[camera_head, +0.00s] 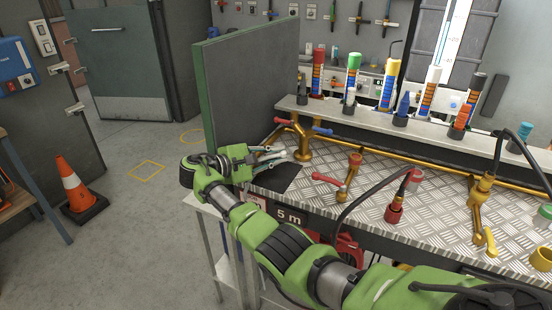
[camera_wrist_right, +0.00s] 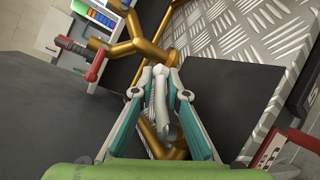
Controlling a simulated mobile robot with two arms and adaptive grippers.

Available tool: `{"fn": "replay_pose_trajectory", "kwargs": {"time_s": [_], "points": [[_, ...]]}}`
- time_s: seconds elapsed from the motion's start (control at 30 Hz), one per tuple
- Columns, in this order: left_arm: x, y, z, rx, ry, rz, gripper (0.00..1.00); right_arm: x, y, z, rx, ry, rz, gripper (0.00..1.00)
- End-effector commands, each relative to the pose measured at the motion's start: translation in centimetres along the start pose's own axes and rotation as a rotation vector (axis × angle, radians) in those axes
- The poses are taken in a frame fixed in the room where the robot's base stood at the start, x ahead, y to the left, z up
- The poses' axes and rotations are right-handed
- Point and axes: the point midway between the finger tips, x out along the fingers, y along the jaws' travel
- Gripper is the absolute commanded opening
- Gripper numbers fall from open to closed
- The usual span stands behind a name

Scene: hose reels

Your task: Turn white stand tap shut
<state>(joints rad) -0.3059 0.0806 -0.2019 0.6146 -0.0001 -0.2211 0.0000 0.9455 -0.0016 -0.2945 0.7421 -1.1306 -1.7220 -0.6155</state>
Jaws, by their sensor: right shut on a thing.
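A brass stand (camera_head: 303,138) with branching taps rises at the left end of the bench. It has a red lever (camera_head: 284,121) and a blue lever (camera_head: 322,131). In the right wrist view the brass pipes (camera_wrist_right: 128,48) fork above my fingers, and the red lever (camera_wrist_right: 95,68) lies up left. My right gripper (camera_head: 280,156) reaches the stand's near side. In the wrist view the right gripper (camera_wrist_right: 160,90) is shut on the white tap lever (camera_wrist_right: 158,112), which lies lengthwise between the fingers. The fingers partly hide the lever and its joint. My left gripper is not in view.
A green-edged grey panel (camera_head: 248,88) stands close behind my right gripper. Other brass taps, a red lever (camera_head: 326,178) and a black hose (camera_head: 362,190) occupy the tread-plate bench (camera_head: 385,170). A traffic cone (camera_head: 74,187) stands on the open floor at left.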

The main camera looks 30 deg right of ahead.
Motion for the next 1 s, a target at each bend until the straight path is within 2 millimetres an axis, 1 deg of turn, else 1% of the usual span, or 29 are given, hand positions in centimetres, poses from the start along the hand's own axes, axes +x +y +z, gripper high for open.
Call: {"fn": "replay_pose_trajectory", "kwargs": {"time_s": [0.3,0.33,0.37,0.4,0.67,0.77,0.87,0.97,1.0], "points": [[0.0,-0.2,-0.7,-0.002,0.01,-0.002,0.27,0.0,0.0,0.0,-0.002,-0.001,-0.002,0.0],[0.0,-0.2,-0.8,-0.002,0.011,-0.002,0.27,0.0,0.0,0.0,-0.002,-0.001,-0.002,0.17],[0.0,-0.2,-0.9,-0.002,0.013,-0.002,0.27,0.0,0.0,0.0,-0.002,-0.001,-0.002,0.25],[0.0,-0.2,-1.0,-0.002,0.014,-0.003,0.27,0.0,0.0,0.0,-0.002,-0.001,-0.002,0.27],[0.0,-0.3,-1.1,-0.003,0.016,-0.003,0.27,0.0,0.0,0.0,-0.001,-0.001,-0.001,0.27],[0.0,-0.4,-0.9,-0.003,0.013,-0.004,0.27,-0.3,0.0,0.0,-0.001,0.0,-0.001,0.27],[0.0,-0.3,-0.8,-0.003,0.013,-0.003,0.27,-1.4,0.0,-0.1,-0.001,0.002,-0.001,0.27],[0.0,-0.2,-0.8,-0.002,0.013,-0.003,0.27,-3.2,0.0,-0.1,-0.001,0.003,-0.001,0.27],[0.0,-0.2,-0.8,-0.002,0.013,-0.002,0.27,-4.1,0.0,-0.1,-0.002,0.004,-0.001,0.27]]}}
